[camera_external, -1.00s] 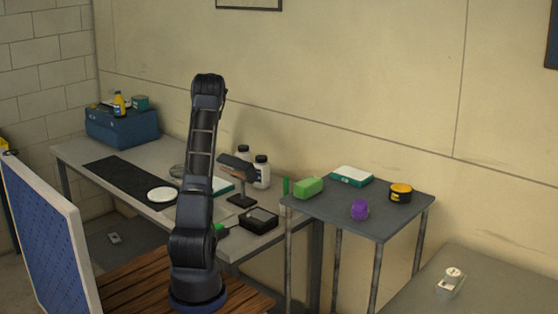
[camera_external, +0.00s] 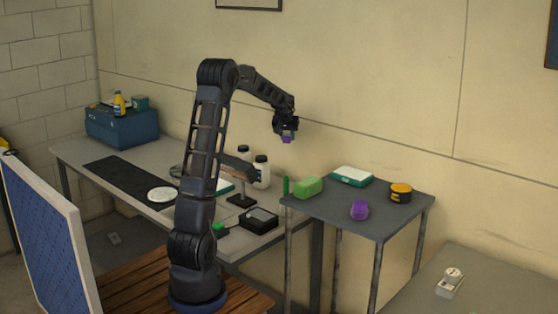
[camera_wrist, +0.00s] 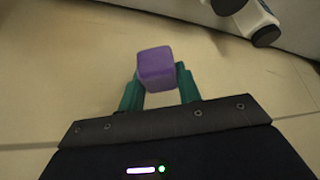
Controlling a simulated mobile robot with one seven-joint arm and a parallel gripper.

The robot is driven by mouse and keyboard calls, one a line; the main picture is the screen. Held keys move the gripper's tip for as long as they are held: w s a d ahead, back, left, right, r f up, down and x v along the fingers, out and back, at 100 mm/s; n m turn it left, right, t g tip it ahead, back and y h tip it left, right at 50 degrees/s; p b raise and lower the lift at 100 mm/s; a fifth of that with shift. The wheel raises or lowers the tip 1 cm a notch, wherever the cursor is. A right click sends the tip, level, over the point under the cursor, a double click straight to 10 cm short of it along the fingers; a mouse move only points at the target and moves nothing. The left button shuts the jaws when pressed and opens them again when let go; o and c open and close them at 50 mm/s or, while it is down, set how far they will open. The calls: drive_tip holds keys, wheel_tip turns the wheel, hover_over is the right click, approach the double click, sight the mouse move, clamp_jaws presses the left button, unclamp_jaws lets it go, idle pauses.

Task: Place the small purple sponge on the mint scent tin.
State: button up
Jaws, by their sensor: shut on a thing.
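The small purple sponge (camera_wrist: 156,67) is a block held between the two teal fingertips of my gripper (camera_wrist: 158,88) in the wrist view. In the external view, my gripper (camera_external: 288,132) hangs in the air in front of the wall, left of and above the small grey table, with the purple sponge (camera_external: 288,140) showing below it. I cannot tell for sure which thing is the mint scent tin; a small teal tin (camera_external: 141,102) stands on the blue toolbox at the far left.
The small grey table (camera_external: 390,218) carries a green block (camera_external: 307,187), a teal-and-white box (camera_external: 351,176), a yellow-black tin (camera_external: 400,193) and a purple pot (camera_external: 359,210). The long bench holds white bottles (camera_external: 261,171), a lamp-like stand (camera_external: 240,182) and the toolbox (camera_external: 122,129).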

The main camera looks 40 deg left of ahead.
drive_tip(key=d+m+h, duration=0.1)
drive_tip(key=d+m, duration=0.1)
drive_tip(key=d, duration=0.9)
drive_tip(key=s+d+m+h, duration=0.1)
drive_tip(key=d, duration=1)
drive_tip(key=s+d+r+m, duration=0.1)
drive_tip(key=d+m, duration=0.1)
drive_tip(key=d, duration=0.9)
drive_tip(key=shift+s+d+m+t+h, duration=0.15)
drive_tip(key=shift+d+m+t+h, duration=0.15)
drive_tip(key=shift+d+t+h, duration=0.1)
drive_tip(key=shift+m, duration=0.4)
drive_tip(key=d, duration=0.8)
drive_tip(key=s+d, duration=0.1)
drive_tip(key=d, duration=0.8)
drive_tip(key=s+d, duration=0.1)
drive_tip(key=d, duration=0.7)
drive_tip(key=shift+s+d+r, duration=0.15)
drive_tip(key=shift+d+r, duration=0.05)
drive_tip(key=s+d, duration=0.3)
drive_tip(key=d, duration=0.5)
drive_tip(key=s+d, duration=0.2)
drive_tip(key=d, duration=0.6)
hover_over(455, 269)
drive_tip(key=s, duration=0.2)
wheel_tip(455, 269, down, 20)
drive_tip(key=shift+d+r, duration=0.1)
drive_tip(key=shift+r, duration=0.15)
drive_tip(key=shift+f, duration=0.15)
